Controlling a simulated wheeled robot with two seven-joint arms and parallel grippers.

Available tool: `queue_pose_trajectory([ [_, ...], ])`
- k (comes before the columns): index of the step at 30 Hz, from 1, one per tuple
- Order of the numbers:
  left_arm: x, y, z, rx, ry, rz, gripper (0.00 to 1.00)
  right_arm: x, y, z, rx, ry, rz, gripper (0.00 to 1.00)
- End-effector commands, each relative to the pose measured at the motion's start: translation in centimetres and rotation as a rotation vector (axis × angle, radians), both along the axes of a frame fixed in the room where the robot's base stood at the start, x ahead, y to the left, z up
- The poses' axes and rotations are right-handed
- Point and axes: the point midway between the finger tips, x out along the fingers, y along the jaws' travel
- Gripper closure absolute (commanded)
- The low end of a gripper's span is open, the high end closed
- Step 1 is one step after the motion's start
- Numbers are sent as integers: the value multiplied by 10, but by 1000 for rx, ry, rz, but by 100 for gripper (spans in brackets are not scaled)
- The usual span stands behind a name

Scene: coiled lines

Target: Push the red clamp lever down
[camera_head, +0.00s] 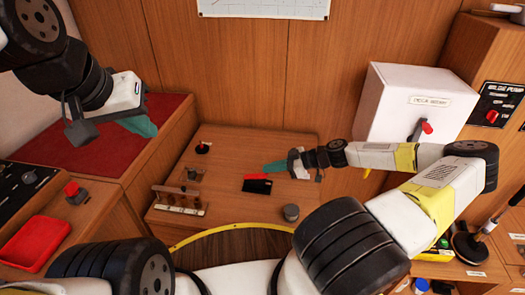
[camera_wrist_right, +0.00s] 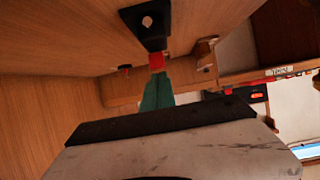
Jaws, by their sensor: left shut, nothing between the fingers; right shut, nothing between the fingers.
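A black clamp (camera_head: 257,187) with a short red lever (camera_head: 263,177) sits on the wooden counter, in the middle of the head view. My left gripper (camera_head: 145,127) is shut and empty above the red-topped bench, far from the clamp.
A grey round knob (camera_head: 291,212), a small red-topped knob (camera_head: 202,148) and a wooden rack (camera_head: 180,203) stand on the counter around the clamp. A white box (camera_head: 395,105) with a red-tipped handle (camera_head: 427,127) is at right. A red tray (camera_head: 37,243) lies at left.

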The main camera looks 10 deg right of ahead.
Motion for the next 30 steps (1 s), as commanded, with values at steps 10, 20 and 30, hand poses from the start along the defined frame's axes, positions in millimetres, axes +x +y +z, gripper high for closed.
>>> queue_pose_trajectory([
  [10, 0, 0, 0, 0, 0, 0, 100, 3, 11, -5, 0, 2, 0, 100],
  [20, 0, 0, 0, 0, 0, 0, 100, 5, 14, -7, -1, 3, 0, 100],
  [30, 0, 0, 0, 0, 0, 0, 100, 19, 27, 14, -3, 0, 7, 100],
])
